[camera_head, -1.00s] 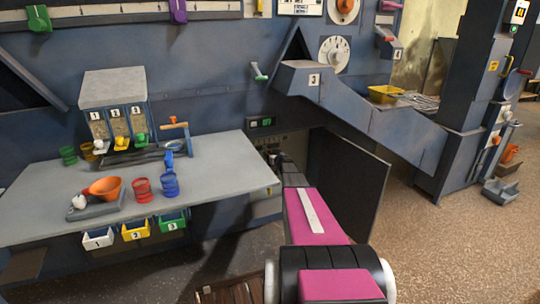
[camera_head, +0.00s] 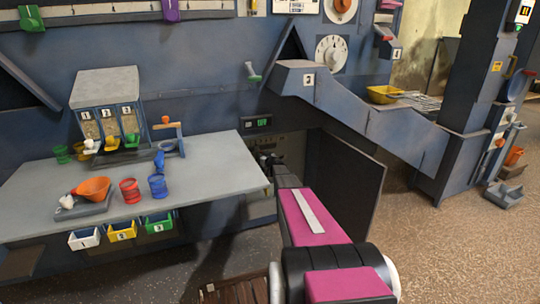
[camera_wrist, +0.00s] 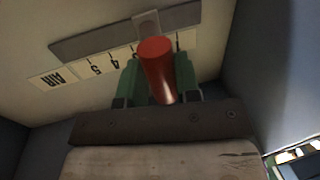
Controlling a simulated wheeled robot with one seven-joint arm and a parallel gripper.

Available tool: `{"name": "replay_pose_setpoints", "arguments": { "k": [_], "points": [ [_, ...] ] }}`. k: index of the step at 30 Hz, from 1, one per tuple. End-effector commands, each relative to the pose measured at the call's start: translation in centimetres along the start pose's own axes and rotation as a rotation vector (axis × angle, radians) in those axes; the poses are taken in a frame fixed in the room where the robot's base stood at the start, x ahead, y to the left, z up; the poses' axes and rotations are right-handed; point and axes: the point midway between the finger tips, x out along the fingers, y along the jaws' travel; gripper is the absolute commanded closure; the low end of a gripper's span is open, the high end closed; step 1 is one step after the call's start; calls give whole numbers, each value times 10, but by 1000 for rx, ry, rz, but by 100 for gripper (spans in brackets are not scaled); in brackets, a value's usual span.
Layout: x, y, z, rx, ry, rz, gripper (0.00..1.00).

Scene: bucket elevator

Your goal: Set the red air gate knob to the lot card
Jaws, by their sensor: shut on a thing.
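The red air gate knob (camera_wrist: 158,70) is a red cylinder in the wrist view, standing on a pale panel. My gripper (camera_wrist: 152,85) has its green fingers on both sides of the knob and is shut on it. A scale (camera_wrist: 98,66) marked AIR, 5 and 4 runs beside a grey slot (camera_wrist: 85,42); marks further right are partly hidden by the knob and fingers. In the head view my gripper (camera_head: 268,160) reaches into the open cabinet below the chute and is small and dark there. A white printed card (camera_head: 297,5) is on the wall at the top; its text is unreadable.
The open dark cabinet door (camera_head: 352,195) stands right of my arm. The grey bench (camera_head: 215,165) with cups and a scale lies to the left. A green-lit display (camera_head: 262,122) sits above the cabinet opening.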

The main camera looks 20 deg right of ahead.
Motion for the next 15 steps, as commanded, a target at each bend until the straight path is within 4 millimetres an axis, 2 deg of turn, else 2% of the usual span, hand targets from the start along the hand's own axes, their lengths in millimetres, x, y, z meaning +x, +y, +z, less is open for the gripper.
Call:
{"name": "replay_pose_setpoints", "arguments": {
  "k": [3,11,12,14,15],
  "points": [
    [2,-10,-1,0,2,-3,100],
    [3,-10,-1,1,2,-2,100],
    [3,-10,-1,1,2,-2,66],
    [3,-10,-1,0,2,-2,47],
    [2,-10,0,0,2,-2,45]
  ]
}}
